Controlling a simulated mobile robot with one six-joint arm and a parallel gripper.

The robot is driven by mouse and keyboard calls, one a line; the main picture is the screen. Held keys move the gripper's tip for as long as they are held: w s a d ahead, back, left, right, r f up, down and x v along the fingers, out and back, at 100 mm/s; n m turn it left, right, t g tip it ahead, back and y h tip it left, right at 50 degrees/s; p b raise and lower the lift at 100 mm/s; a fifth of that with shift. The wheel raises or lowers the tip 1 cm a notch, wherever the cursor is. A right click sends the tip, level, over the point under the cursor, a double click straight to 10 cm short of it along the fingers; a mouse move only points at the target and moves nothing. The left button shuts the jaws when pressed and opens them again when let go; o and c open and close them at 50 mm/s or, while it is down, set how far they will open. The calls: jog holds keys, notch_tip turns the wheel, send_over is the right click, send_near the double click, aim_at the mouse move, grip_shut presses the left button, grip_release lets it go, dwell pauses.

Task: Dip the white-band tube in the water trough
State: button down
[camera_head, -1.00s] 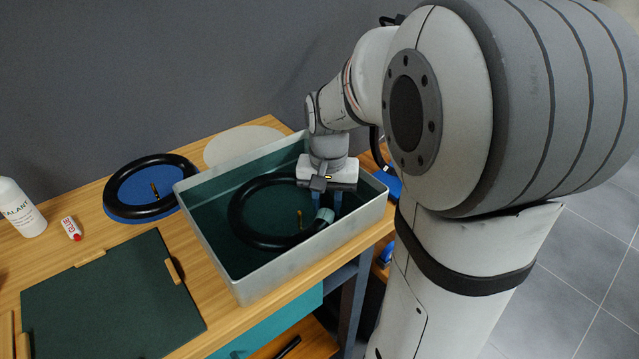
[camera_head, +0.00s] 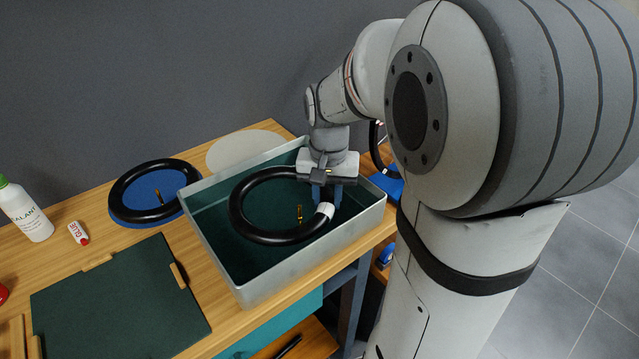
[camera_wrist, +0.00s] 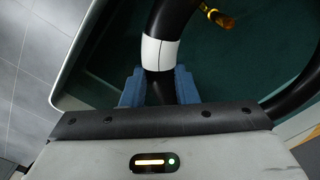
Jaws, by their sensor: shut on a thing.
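The black white-band tube (camera_head: 237,216) is a ring with a brass valve and a white band (camera_head: 326,210). It hangs inside the grey-walled water trough (camera_head: 312,258), over the dark green water. My gripper (camera_head: 328,199) is shut on the tube at the trough's right side, just beside the white band. In the wrist view, the blue fingers of my gripper (camera_wrist: 158,88) sit on both sides of the tube, right below the white band (camera_wrist: 160,52). The band shows plain white, clear of the water. Whether the far lower part of the tube touches water I cannot tell.
A second black tube (camera_head: 122,207) lies on a blue disc left of the trough. A pale round mat (camera_head: 240,147) lies behind it. A dark green board (camera_head: 120,305), a sealant bottle (camera_head: 27,215) and a glue tube (camera_head: 78,233) are on the wooden table.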

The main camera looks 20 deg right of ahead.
notch_tip(320, 180, up, 10)
jog(key=p, duration=0.7)
jog(key=shift+f, duration=0.15)
jog(key=shift+s, duration=0.1)
